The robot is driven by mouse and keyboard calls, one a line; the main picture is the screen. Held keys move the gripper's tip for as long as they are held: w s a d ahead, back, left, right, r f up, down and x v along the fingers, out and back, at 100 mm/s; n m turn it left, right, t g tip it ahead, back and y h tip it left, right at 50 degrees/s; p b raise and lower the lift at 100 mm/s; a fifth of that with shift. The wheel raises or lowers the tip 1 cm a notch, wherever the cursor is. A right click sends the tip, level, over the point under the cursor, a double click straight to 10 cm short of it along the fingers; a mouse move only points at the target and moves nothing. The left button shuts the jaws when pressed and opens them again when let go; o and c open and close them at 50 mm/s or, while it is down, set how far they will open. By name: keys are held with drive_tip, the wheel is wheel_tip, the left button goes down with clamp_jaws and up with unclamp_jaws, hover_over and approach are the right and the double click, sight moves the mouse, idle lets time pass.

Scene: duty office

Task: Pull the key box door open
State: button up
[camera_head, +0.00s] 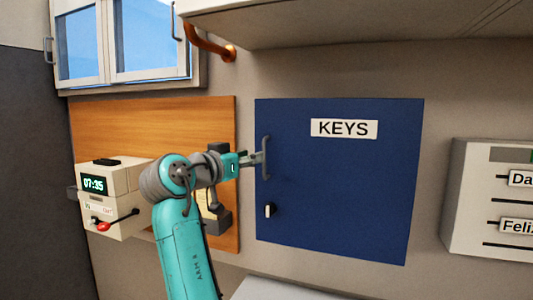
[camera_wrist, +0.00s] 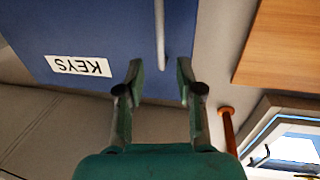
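The key box is blue, with a white KEYS label (camera_head: 344,128); its door (camera_head: 340,190) looks shut. A grey vertical bar handle (camera_head: 266,157) is on the door's left side, with a small pale lock or latch (camera_head: 269,210) below it. My gripper (camera_head: 257,158) is at the handle, coming from the left. In the wrist view, which is upside down, my gripper (camera_wrist: 160,66) has its two fingers apart. The end of the handle bar (camera_wrist: 160,35) shows between the fingertips, with a gap on each side. I cannot tell how deep the bar sits between them.
A cream time clock (camera_head: 117,205) stands at the left before a wooden board (camera_head: 150,125). An orange pipe (camera_head: 205,45) and an overhead cabinet (camera_head: 360,22) are above. A cream rack with name labels (camera_head: 490,205) is on the right. A pale surface (camera_head: 285,290) lies below.

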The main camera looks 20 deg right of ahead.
sight(264, 174)
drive_tip(key=x, duration=0.7)
drive_tip(key=shift+w+d, duration=0.15)
drive_tip(key=shift+w, duration=0.05)
clamp_jaws()
